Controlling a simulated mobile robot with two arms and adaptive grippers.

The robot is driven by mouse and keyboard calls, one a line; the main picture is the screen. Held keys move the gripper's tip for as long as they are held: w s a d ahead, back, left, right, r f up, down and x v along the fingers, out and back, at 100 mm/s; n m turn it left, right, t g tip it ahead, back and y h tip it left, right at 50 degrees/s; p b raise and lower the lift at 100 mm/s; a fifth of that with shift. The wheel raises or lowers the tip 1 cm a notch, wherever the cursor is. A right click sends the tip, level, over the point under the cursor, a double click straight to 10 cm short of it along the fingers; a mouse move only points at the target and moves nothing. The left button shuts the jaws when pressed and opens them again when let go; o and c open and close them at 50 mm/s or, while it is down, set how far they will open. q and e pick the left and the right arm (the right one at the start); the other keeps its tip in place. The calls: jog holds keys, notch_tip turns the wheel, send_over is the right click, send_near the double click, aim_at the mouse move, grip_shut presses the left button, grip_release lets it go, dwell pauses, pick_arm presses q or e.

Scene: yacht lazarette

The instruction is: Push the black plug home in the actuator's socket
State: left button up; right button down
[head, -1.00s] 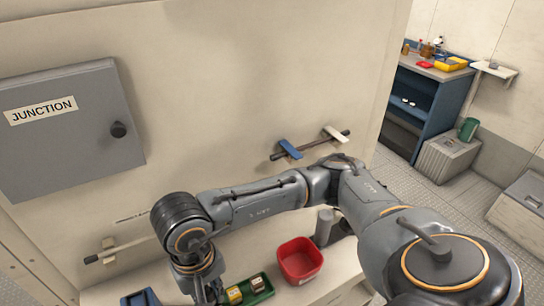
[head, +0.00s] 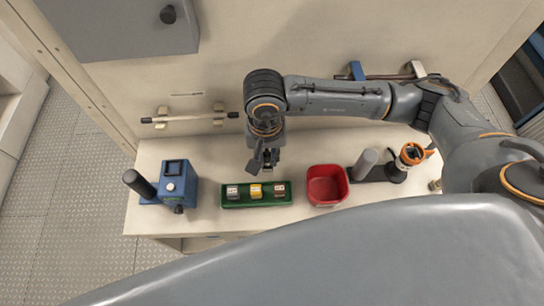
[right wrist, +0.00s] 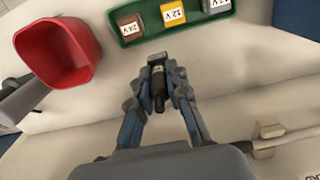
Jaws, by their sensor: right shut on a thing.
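My right gripper (head: 263,165) is above the workbench, just behind the green tray in the head view. In the right wrist view its fingers (right wrist: 160,68) are shut on a small dark piece, which looks like the black plug (right wrist: 159,88). The plug is held clear of the bench as far as I can tell. A blue device (head: 176,188) with a small screen, a pale knob and a black cylinder stands at the bench's left end. I cannot tell whether it is the actuator, and no socket is clear. My left gripper is not in view.
The green tray (head: 231,203) holds grey, yellow and brown voltage-labelled blocks. A red bin (head: 326,184) is right of it; a dark stand with a grey cylinder (head: 364,163) is farther right. A rail (head: 190,118) crosses the wall behind. Bare bench lies between blue device and tray.

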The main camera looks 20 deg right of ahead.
aim_at(270, 155)
jog(key=shift+w+d+f+b, duration=0.15)
jog(key=shift+w+d+f, duration=0.1)
jog(key=shift+w+f, duration=0.3)
jog(key=shift+w+d+f+b, duration=0.15)
jog(key=shift+w+d+f, duration=0.15)
jog(key=shift+f, duration=0.35)
jog(key=shift+w+f, duration=0.1)
jog(key=shift+f, duration=0.15)
jog(key=f+b, duration=0.2)
jog(key=f, duration=0.1)
jog(key=shift+w+d+f, duration=0.15)
jog(key=shift+d+f, duration=0.05)
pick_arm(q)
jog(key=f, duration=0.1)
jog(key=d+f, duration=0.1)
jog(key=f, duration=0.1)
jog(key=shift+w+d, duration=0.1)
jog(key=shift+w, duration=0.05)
pick_arm(e)
jog(key=shift+f, duration=0.2)
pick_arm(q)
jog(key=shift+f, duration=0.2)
pick_arm(e)
jog(key=c, duration=1.3)
grip_release()
jog(key=shift+r, duration=0.1)
